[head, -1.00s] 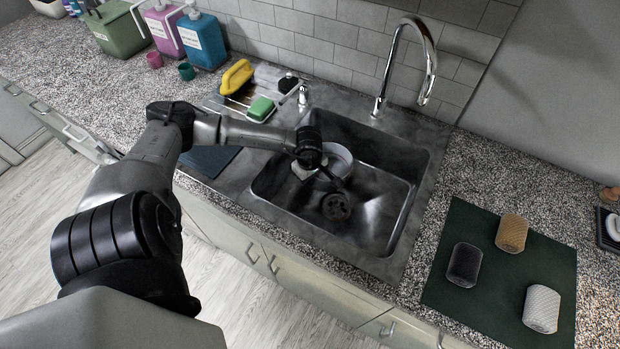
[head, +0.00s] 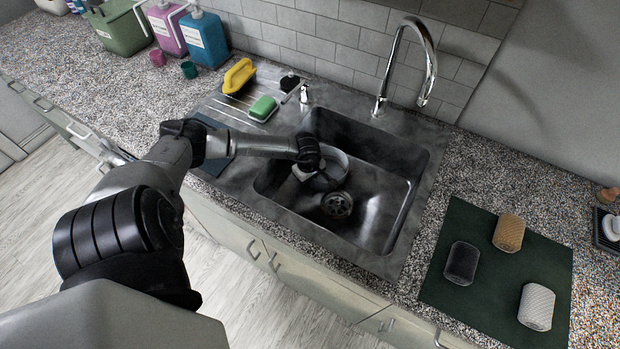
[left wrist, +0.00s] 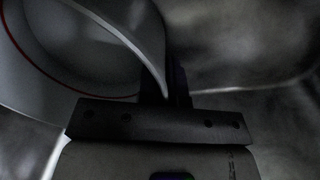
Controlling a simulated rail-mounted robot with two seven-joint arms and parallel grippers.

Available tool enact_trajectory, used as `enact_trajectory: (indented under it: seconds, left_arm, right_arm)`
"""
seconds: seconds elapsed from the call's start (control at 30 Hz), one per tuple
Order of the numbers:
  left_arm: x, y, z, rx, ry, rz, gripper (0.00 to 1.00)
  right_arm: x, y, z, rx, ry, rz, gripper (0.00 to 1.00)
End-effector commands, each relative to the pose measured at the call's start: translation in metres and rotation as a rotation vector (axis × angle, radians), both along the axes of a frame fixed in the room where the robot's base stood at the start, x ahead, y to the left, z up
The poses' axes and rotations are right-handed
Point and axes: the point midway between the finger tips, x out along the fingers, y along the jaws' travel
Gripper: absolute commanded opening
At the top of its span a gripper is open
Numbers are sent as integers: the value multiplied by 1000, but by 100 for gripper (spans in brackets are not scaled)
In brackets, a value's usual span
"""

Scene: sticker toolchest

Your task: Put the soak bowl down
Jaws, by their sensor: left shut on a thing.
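The soak bowl (head: 338,161) is a pale round bowl inside the sink basin (head: 385,190), toward its back left. In the left wrist view the bowl (left wrist: 85,45) is large at the upper left, with a thin red line inside it. My left gripper (head: 318,180) reaches down into the basin and is shut on the bowl's wall; its dark body also shows in the left wrist view (left wrist: 165,95). My arm hides part of the bowl. I cannot tell whether its base touches the basin floor. My right gripper is not in view.
The drain (head: 337,205) lies just in front of the bowl, and the basin's right side is free. The tap (head: 410,60) arches behind.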

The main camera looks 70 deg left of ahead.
Motion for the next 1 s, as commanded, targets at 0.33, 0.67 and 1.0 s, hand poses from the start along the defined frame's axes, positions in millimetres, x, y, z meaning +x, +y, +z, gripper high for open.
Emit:
enact_trajectory:
  seconds: [0.33, 0.67, 1.0]
  left_arm:
    - [0, 0, -3, 0, 0, 0, 21]
    - [0, 0, -2, 0, 0, 0, 32]
    - [-2, 1, 36, 5, -1, -5, 32]
  right_arm:
    - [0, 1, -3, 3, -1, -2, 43]
    - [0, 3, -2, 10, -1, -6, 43]
    - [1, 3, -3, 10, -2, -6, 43]
